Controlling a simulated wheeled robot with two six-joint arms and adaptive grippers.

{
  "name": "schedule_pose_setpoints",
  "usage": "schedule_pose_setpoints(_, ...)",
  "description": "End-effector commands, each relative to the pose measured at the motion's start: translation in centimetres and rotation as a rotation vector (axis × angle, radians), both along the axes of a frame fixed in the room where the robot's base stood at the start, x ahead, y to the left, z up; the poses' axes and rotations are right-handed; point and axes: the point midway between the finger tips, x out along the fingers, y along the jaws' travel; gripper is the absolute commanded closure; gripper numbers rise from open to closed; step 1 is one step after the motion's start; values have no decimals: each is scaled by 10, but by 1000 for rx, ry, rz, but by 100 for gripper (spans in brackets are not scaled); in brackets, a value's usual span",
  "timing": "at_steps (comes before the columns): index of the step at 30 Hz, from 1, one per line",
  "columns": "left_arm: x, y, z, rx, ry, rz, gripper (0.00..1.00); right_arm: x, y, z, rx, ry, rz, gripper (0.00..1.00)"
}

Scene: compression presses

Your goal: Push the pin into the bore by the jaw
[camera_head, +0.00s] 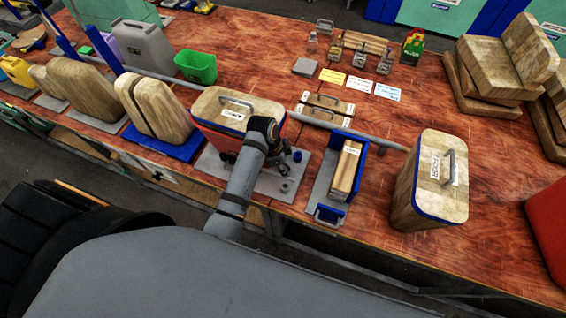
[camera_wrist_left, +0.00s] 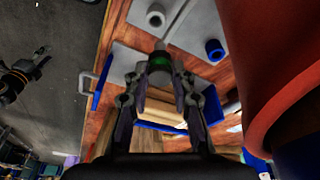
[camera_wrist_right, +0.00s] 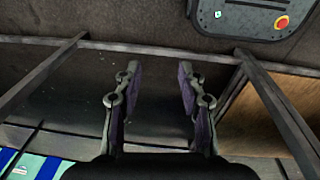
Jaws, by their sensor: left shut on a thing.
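My left gripper (camera_head: 287,152) is at the front right of the red press body. In the left wrist view its fingertips (camera_wrist_left: 160,75) are shut on a grey pin with a green band (camera_wrist_left: 159,62). The pin's tip is close to a grey plate (camera_wrist_left: 185,25). On that plate are a grey ring-shaped bore (camera_wrist_left: 156,16) and a blue ring-shaped bore (camera_wrist_left: 214,49). I cannot tell whether the pin touches either. The blue one also shows in the head view (camera_head: 297,156). My right gripper (camera_wrist_right: 158,85) is open and empty, away from the bench top.
A wood-topped red press (camera_head: 215,130) stands left of my left gripper. A blue tray (camera_head: 325,210) with wooden boards is at its right. A wooden box marked FOUR (camera_head: 405,190) stands further right. Wooden blocks on a blue base (camera_head: 150,140) stand left. A grey rail runs behind.

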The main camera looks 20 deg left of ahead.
Motion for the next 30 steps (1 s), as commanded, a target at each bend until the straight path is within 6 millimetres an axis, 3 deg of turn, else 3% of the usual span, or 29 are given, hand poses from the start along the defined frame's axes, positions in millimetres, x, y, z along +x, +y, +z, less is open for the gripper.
schedule_pose_setpoints(5, 0, 0, 0, 0, 1, 0, 100, 2, 0, 0, 0, -2, 0, 60)
schedule_pose_setpoints(14, -1, 0, -5, -1, 1, 2, 100, -34, 0, -5, 0, 49, -2, 60)
schedule_pose_setpoints(17, -1, 0, -11, -1, 1, 2, 100, -31, 0, -8, 0, 45, -1, 60)
schedule_pose_setpoints(24, -1, 0, -36, -1, 1, 2, 100, -1, 0, -18, 1, 0, 0, 60)
schedule_pose_setpoints(30, -1, 0, -55, -1, 0, 3, 100, -7, 1, -27, 2, 9, 0, 60)
